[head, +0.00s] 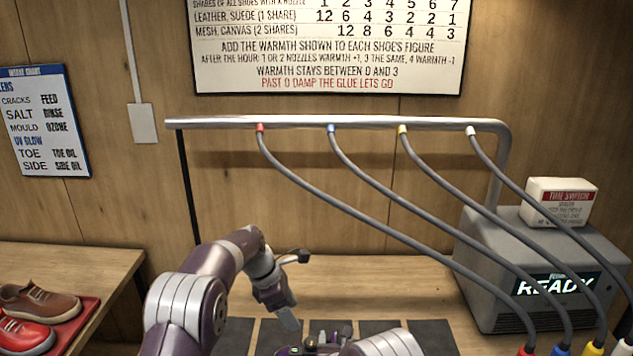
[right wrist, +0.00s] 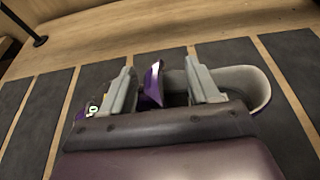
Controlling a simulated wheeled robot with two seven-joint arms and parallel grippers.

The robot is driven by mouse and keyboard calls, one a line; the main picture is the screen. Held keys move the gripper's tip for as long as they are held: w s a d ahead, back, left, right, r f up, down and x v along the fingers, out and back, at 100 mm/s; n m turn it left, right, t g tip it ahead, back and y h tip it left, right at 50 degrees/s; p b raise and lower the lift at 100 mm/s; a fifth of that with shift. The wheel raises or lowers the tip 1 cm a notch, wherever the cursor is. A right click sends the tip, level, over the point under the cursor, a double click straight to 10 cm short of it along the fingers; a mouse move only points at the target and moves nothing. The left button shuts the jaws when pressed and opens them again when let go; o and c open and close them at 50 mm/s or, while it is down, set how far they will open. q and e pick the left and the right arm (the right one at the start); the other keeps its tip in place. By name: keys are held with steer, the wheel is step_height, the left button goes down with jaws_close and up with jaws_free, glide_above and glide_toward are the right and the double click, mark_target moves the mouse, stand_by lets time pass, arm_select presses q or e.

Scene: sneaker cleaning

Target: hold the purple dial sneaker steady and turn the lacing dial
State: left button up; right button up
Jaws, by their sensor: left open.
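The purple sneaker (head: 318,346) shows only as a small strip at the bottom edge of the head view. A gap shows beside the right-hand finger. Most of the sneaker is hidden.
Dark mats (head: 432,336) lie side by side on the wooden bench. A grey machine (head: 545,265) reading READY stands at the right, with several hoses running from a metal rail (head: 340,122). Brown and red shoes (head: 38,301) are on a side table at the left.

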steer(key=v, duration=1.2)
